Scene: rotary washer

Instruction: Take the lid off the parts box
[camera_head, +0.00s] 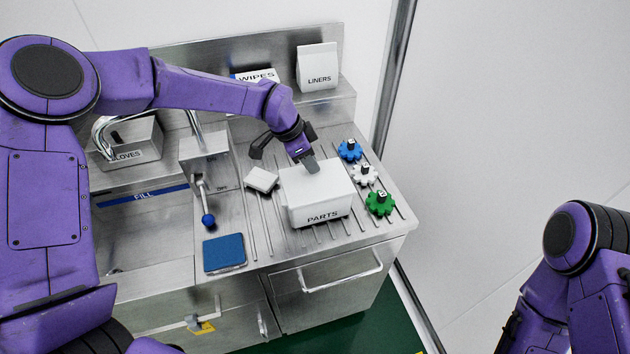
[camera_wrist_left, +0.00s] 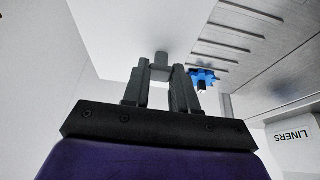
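The white parts box (camera_head: 322,213), marked PARTS, stands on the ribbed steel drainboard. Its white lid (camera_head: 330,183) sits on top of it, and the lid's pale surface fills much of the left wrist view (camera_wrist_left: 120,35). The gripper hides most of the handle in the head view. My right gripper is out of view.
Blue (camera_head: 350,149), white (camera_head: 364,174) and green (camera_head: 380,202) gear-like parts stand right of the box. A small white block (camera_head: 261,179) lies to its left. A blue pad (camera_head: 224,253) lies front left. A LINERS box (camera_head: 318,68) stands on the back shelf.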

